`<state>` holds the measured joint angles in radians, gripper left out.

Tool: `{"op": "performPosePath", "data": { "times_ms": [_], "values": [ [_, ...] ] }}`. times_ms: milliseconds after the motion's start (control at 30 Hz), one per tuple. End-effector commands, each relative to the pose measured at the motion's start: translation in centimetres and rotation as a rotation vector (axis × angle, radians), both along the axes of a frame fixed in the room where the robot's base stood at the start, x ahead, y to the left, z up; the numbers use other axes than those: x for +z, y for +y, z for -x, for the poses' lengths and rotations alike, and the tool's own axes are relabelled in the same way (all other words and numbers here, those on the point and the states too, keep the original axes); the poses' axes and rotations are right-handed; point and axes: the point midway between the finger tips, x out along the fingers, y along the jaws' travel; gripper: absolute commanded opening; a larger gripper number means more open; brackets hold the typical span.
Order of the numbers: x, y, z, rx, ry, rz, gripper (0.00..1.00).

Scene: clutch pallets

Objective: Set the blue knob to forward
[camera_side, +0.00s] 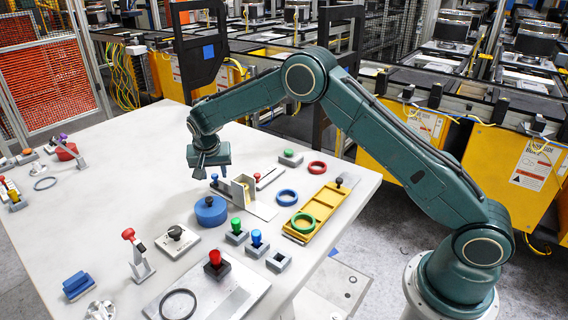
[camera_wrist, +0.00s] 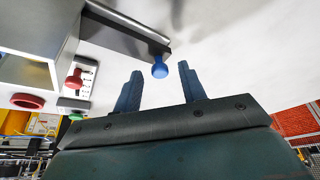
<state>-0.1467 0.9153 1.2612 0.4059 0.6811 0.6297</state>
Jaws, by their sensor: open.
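The blue knob (camera_wrist: 160,69) is a small round ball at the end of a dark bar in the wrist view. In the side view, a small blue knob (camera_side: 214,178) stands just below my gripper, left of a metal-and-beige block (camera_side: 243,188). My gripper (camera_side: 200,172) is open above the table. In the wrist view its two dark fingers stand apart, and the blue knob appears between and slightly beyond their tips. I cannot tell whether either finger touches it. Any position marks for the knob are not legible.
A blue round pot (camera_side: 210,212) stands close in front. Green (camera_side: 236,225) and blue (camera_side: 256,238) pegs and a red-knobbed box (camera_side: 215,259) stand nearer the camera. A yellow tray (camera_side: 327,205) and blue ring (camera_side: 287,197) lie to the right. The table's left middle is clear.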

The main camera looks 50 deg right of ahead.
Motion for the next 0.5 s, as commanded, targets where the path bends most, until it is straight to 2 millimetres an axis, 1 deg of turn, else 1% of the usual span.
{"op": "performPosePath", "data": {
  "times_ms": [267,367,400,467,500],
  "values": [
    [-0.08,-0.04,-0.04,0.0,0.0,0.0,0.41],
    [-0.08,-0.04,-0.02,0.0,0.0,0.0,0.23],
    [-0.07,-0.03,-0.03,0.0,0.0,0.0,0.16],
    [-0.07,-0.04,-0.02,0.0,0.0,0.0,0.04],
    [-0.07,-0.04,-0.02,0.0,0.0,0.0,0.0]
  ]
}}
